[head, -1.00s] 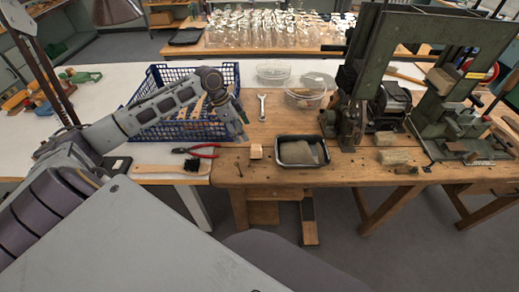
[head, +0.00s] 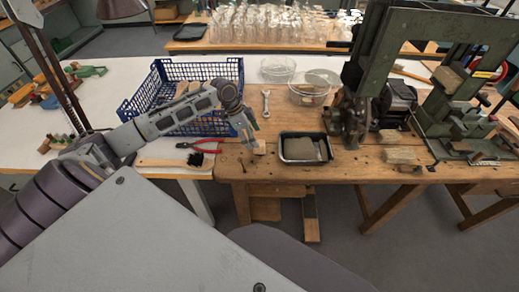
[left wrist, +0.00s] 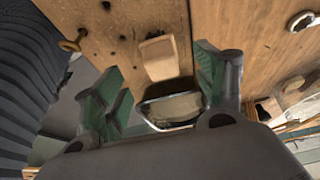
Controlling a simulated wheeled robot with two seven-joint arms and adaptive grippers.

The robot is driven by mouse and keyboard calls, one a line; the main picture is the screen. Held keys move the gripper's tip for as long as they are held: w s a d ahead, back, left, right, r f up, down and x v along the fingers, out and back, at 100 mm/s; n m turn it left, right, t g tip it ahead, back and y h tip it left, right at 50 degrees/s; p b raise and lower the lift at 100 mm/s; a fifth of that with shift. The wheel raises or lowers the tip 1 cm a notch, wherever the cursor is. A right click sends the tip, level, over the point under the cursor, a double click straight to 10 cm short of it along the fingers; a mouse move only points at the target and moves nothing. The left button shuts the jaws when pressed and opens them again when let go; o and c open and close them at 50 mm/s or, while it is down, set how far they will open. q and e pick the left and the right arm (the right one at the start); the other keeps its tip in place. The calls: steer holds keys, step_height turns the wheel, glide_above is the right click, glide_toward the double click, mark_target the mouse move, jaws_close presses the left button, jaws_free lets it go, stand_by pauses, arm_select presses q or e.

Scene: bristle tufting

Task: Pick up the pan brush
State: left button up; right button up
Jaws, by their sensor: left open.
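A brush with a wooden handle and black bristles (head: 195,158), which looks like the pan brush, lies at the front edge of the white table in the head view. I cannot be sure of its type. My left gripper (head: 253,145) is to its right, over the front of the wooden bench. My right gripper is not in view.
Red-handled pliers (head: 207,145) lie behind the brush. A blue basket (head: 127,108) stands behind my left forearm. A dark tray (head: 304,162) holding a grey-brown piece sits right of the block.

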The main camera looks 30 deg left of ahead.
arm_select(q)
steer(key=shift+w+d+f, duration=0.15)
steer(key=shift+d+f, duration=0.05)
steer(key=shift+f, duration=0.3)
steer(key=shift+w+d+f, duration=0.1)
steer(key=shift+d+f, duration=0.05)
steer(key=shift+f, duration=0.45)
steer(key=shift+x, duration=2.55)
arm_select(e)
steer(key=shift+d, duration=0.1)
